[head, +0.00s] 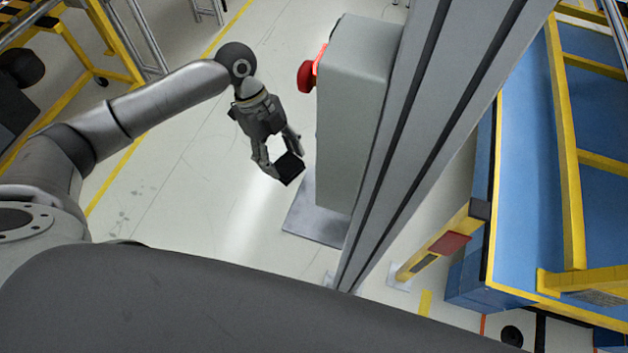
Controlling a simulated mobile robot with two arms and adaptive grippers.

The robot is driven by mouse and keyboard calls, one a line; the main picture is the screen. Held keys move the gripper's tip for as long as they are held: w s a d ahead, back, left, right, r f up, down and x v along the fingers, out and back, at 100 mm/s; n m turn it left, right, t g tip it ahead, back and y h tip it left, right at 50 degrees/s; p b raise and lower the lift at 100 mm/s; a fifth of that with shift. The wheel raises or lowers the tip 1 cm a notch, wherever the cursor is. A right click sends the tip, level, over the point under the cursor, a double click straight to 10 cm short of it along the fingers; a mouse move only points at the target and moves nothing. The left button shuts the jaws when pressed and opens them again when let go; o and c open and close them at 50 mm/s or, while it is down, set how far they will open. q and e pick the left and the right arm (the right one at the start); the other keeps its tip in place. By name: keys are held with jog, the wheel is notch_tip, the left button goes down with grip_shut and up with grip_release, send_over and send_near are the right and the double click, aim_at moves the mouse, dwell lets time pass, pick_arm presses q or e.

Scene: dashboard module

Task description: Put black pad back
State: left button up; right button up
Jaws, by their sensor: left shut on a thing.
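My left gripper (279,163) hangs from the left arm near the middle of the view. Its fingers are shut on a small black pad (289,170), a dark block held between the fingertips. The pad is in the air, to the left of a grey box-shaped housing (350,125), and appears apart from it. My right gripper does not show.
A red knob (306,76) sticks out from the housing's left side. A tall grey post (440,120) runs beside the housing. A grey plate (315,222) lies on the floor below. Blue and yellow framing (567,150) stands at the right. The floor left of the gripper is clear.

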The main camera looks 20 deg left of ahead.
pick_arm(q)
jog(key=p, duration=0.2)
send_over(313, 197)
jog(key=shift+w+a, duration=0.15)
jog(key=shift+a, duration=0.3)
jog(key=p+x, duration=0.2)
jog(key=x, duration=0.1)
jog(key=shift+f, duration=0.35)
jog(key=o, duration=0.9)
jog(key=shift+f, duration=0.1)
jog(key=shift+w, duration=0.1)
jog(key=b+v, duration=0.2)
jog(key=v, duration=1)
jog(key=shift+a, duration=0.1)
